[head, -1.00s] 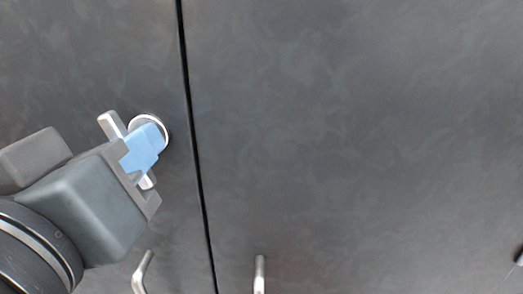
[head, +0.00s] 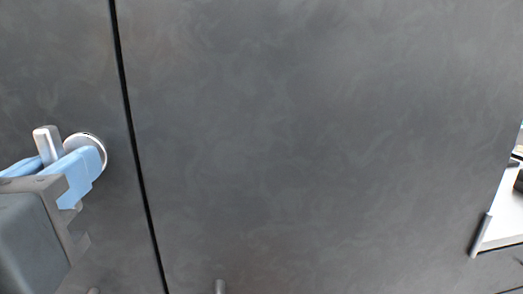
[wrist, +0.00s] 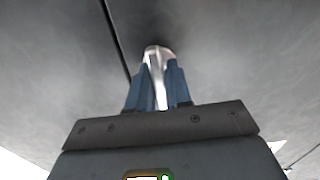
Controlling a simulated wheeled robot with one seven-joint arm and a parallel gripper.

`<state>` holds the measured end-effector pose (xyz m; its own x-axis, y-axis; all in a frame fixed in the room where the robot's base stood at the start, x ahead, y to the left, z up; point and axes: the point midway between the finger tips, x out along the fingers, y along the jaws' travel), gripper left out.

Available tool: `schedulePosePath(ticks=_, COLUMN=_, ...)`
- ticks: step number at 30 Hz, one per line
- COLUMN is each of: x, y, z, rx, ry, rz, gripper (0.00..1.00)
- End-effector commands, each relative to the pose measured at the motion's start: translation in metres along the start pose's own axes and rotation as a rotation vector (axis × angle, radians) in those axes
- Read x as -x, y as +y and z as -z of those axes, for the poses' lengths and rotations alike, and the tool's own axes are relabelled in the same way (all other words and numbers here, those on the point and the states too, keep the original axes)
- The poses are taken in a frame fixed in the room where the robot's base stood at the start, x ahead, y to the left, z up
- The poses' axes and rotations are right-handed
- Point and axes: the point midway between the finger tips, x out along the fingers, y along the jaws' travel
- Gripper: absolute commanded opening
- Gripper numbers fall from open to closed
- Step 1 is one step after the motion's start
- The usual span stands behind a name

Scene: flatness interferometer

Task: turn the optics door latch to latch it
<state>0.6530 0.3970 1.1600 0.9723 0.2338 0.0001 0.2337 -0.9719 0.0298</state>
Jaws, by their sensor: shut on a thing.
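The optics door latch is a silver handle (head: 46,143) on a round silver base (head: 101,146), set on the dark door left of the seam. My gripper (head: 62,168) is at the latch, with its blue fingers on the handle. In the wrist view, the bright latch handle (wrist: 156,80) stands between the two blue fingers of my gripper (wrist: 156,88), and they are shut on it. In the head view, the fingers hide part of the handle, so its exact angle is hard to tell.
A dark vertical seam (head: 131,130) runs just right of the latch. The wide dark panel (head: 320,140) right of the seam is clear. A pale surface (head: 503,215) shows at the far right.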

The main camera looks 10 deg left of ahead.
Motion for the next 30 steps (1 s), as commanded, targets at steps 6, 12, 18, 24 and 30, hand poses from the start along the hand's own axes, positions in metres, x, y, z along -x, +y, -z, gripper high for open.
schedulePosePath(ticks=6, x=0.0, y=0.0, z=-0.001, rx=0.002, ry=-0.002, rz=0.0, gripper=0.29)
schedulePosePath(ticks=12, x=0.0, y=0.0, z=-0.001, rx=0.002, ry=-0.001, rz=0.0, gripper=0.39)
schedulePosePath(ticks=18, x=0.003, y=0.0, z=0.0, rx=0.001, ry=0.0, rz=0.001, gripper=0.39)
schedulePosePath(ticks=24, x=0.029, y=-0.001, z=-0.001, rx=0.001, ry=0.0, rz=0.003, gripper=0.39)
schedulePosePath(ticks=30, x=0.061, y=-0.001, z=-0.001, rx=0.001, ry=0.0, rz=0.003, gripper=0.39)
